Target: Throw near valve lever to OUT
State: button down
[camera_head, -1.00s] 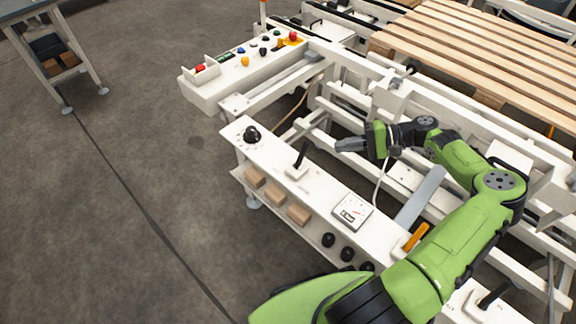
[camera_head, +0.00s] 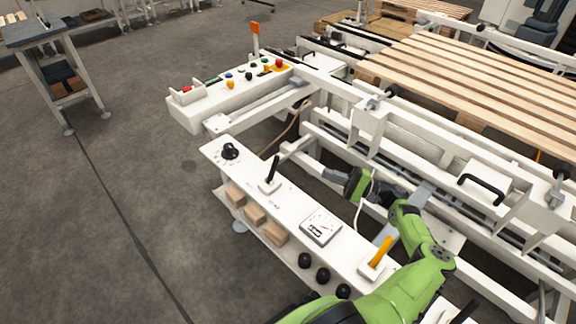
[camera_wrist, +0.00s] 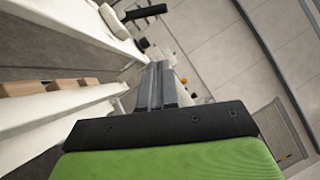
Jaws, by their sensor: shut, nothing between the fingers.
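The white control panel (camera_head: 308,207) runs diagonally through the head view. A black lever (camera_head: 272,168) stands on it on a small white base, leaning slightly right. A yellow lever (camera_head: 381,251) tilts to the right farther along, and another black lever (camera_head: 465,311) shows at the bottom edge. I cannot tell which is the near valve lever, and any IN or OUT markings are too small to read. My gripper (camera_head: 334,176) is shut and empty, right of the first black lever and apart from it. Its closed fingers fill the middle of the wrist view (camera_wrist: 160,88).
A gauge (camera_head: 320,227) and a black knob (camera_head: 229,151) sit on the panel. Cardboard boxes (camera_head: 255,214) and black round knobs (camera_head: 305,260) are below. White frame beams (camera_head: 350,150) lie close around my arm. A button console (camera_head: 230,93) and wooden pallet (camera_head: 480,80) are beyond.

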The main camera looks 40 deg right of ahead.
aim_at(273, 170)
jog(key=p+x, duration=0.1)
jog(key=x, duration=0.3)
jog(key=s+a+p+x, duration=0.1)
jog(key=p+x, duration=0.1)
jog(key=x, duration=0.2)
jog(key=s+a+r+p+x, duration=0.1)
jog(key=p+x, duration=0.1)
jog(key=x, duration=0.2)
jog(key=shift+w+a, duration=0.25)
jog(key=shift+w, duration=0.05)
